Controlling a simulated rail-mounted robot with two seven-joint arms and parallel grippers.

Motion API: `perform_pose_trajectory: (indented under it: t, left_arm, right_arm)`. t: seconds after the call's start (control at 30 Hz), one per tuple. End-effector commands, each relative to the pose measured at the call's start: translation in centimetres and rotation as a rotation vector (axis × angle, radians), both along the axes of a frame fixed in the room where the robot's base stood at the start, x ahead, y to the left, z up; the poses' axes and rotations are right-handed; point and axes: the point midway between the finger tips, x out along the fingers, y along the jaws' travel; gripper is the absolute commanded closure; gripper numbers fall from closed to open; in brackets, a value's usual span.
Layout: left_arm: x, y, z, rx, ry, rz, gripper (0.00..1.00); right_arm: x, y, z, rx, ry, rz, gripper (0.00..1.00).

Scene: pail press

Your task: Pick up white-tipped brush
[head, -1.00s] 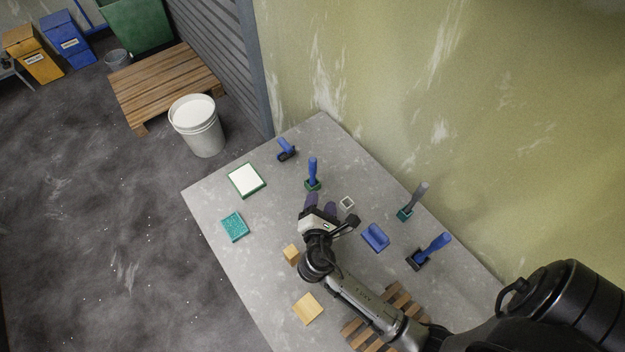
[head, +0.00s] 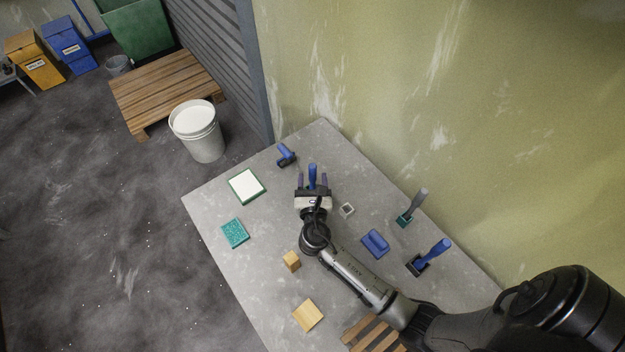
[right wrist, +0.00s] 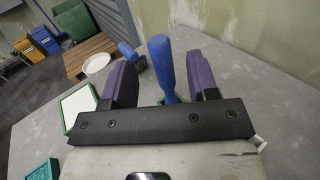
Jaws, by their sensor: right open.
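An upright brush with a blue handle (head: 312,174) stands on the grey table (head: 262,290). My right gripper (head: 312,181) is open around this handle, one finger on each side. In the right wrist view the blue handle (right wrist: 162,65) rises between the purple fingers (right wrist: 163,78), with gaps on both sides. No white tip can be made out on any brush. My left gripper is not in view.
A grey-handled brush (head: 411,208), a blue-handled brush (head: 431,256) and a blue block-like tool (head: 375,243) are to the right. A white-topped green pad (head: 246,186), teal sponge (head: 235,233) and wooden blocks (head: 308,315) are left and front. A white pail (head: 205,142) stands beyond the table.

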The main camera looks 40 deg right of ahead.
Motion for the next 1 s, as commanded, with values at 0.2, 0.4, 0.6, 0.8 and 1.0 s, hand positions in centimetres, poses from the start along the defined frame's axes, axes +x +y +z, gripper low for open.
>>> perform_pose_trajectory:
  t: [0.2, 0.4, 0.6, 0.8, 1.0]
  left_arm:
    - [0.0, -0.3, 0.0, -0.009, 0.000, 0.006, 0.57]
    - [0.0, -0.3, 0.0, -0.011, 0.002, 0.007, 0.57]
    - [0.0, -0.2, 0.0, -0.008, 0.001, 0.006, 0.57]
    - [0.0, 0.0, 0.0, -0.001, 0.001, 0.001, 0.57]
    - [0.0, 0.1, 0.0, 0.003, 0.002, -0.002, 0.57]
  right_arm:
    - [0.8, -0.7, 0.0, -0.001, -0.001, -0.001, 0.46]
    - [2.7, -2.3, -0.4, 0.000, -0.001, -0.001, 0.46]
    - [4.2, -3.6, -0.5, 0.000, -0.001, 0.000, 0.46]
    - [4.4, -3.8, -0.5, 0.001, -0.001, 0.000, 0.46]
    - [4.4, -3.8, -0.5, 0.001, -0.001, -0.001, 0.54]
